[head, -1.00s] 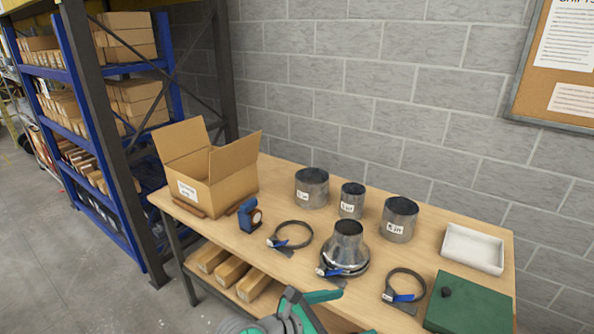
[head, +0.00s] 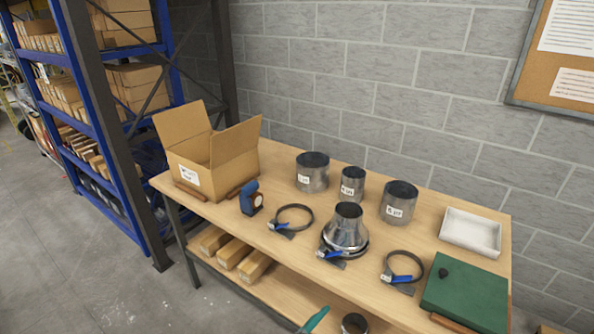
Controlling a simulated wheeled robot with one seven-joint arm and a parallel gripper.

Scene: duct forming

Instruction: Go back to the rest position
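A teal part of my arm (head: 313,320) shows at the bottom edge of the head view, in front of the workbench (head: 225,222). My gripper's fingers are not visible, so what they hold, if anything, is hidden. On the bench stand three plain metal duct pieces: a wide one at left (head: 312,172), a narrow one in the middle (head: 352,185) and a wide one at right (head: 398,203). A cone-shaped reducer (head: 346,232) stands upright in front of them, with a clamp around its base.
Loose ring clamps lie left (head: 294,218) and right (head: 404,268) of the reducer. An open carton (head: 228,165), a blue tool (head: 250,198), a white tray (head: 470,232) and a green case (head: 466,295) stand on the bench. A short metal cylinder (head: 354,324) shows at the bottom edge. Floor at left is clear.

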